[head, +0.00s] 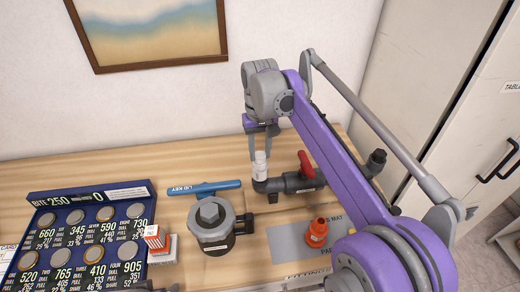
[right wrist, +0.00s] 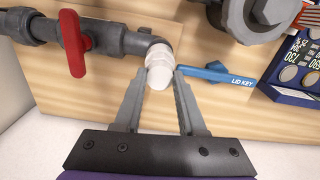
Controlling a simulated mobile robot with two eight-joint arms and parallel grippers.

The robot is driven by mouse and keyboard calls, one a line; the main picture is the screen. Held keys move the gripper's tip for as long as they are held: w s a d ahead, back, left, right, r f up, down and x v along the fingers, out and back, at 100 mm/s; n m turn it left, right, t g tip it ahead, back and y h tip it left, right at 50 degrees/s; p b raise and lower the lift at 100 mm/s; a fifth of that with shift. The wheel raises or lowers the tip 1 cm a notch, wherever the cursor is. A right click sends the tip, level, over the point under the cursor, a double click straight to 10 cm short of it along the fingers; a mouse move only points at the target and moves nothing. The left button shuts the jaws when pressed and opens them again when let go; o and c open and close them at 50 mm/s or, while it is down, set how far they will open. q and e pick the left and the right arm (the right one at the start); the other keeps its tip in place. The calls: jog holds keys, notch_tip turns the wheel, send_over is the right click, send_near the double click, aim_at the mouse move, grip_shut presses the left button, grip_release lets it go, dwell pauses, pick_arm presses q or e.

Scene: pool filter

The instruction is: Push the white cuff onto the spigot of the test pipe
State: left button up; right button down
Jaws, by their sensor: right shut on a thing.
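The test pipe (head: 290,183) is dark grey with a red valve handle (head: 306,164) and an elbow at its left end. It also shows in the right wrist view (right wrist: 110,40). The white cuff (head: 260,169) stands upright at the upturned end of this elbow, in line with it; the cuff also shows in the right wrist view (right wrist: 158,66). How far it sits over the spigot is hidden. My right gripper (head: 262,150) comes from above and is shut on the cuff, one finger on each side (right wrist: 160,80).
A blue lid key (head: 204,187) and a grey-lidded filter housing (head: 212,222) stand left of the pipe. An orange fitting (head: 317,232) is on the grey mat (head: 287,240) in front. A coin board (head: 60,200) and red-white box (head: 157,240) are further left. The wall is behind.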

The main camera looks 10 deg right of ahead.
pick_arm(q)
jog(key=shift+s+f+b, duration=0.15)
jog(key=shift+f+b, duration=0.2)
jog(key=shift+f, duration=0.1)
pick_arm(e)
jog(key=shift+f, duration=0.8)
jog(key=shift+c, duration=2)
grip_release()
jog(key=shift+w+r+p, duration=0.1)
jog(key=shift+r+p, duration=1.35)
jog(key=shift+r, duration=1.1)
pick_arm(q)
jog(key=r, duration=0.1)
jog(key=w+r, duration=0.1)
jog(key=r, duration=0.2)
jog(key=shift+w, duration=0.35)
pick_arm(e)
jog(key=shift+f, duration=0.1)
